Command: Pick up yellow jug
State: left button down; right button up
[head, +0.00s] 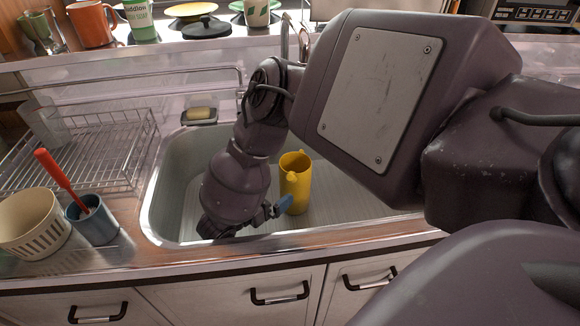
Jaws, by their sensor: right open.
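The yellow jug (296,180) stands upright in the sink basin, with its open top showing. My right arm comes in from the right and reaches down into the sink to the left of the jug. My right gripper (272,213) is open and low in the basin; a blue fingertip shows at the jug's lower left side. Whether it touches the jug I cannot tell. The rest of the gripper is partly hidden by my own wrist. My left gripper is not in view.
The sink (160,203) has a raised rim around the jug. A wire dish rack (100,150), a cream basket (32,225) and a blue cup (95,222) with a red-handled tool are on the left. Mugs and dishes line the shelf behind; a faucet (304,42) rises behind the sink.

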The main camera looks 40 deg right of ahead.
aim_at(284, 181)
jog(key=shift+w+d, duration=0.1)
jog(key=shift+d, duration=1)
jog(key=shift+d+f+b, duration=0.1)
jog(key=shift+d+b, duration=0.4)
jog(key=shift+d, duration=0.1)
jog(key=d+b, duration=0.1)
jog(key=d, duration=0.2)
jog(key=shift+w, duration=0.1)
jog(key=shift+d, duration=0.45)
jog(key=shift+c, duration=0.5)
jog(key=c, duration=1.5)
jog(key=shift+r, duration=0.2)
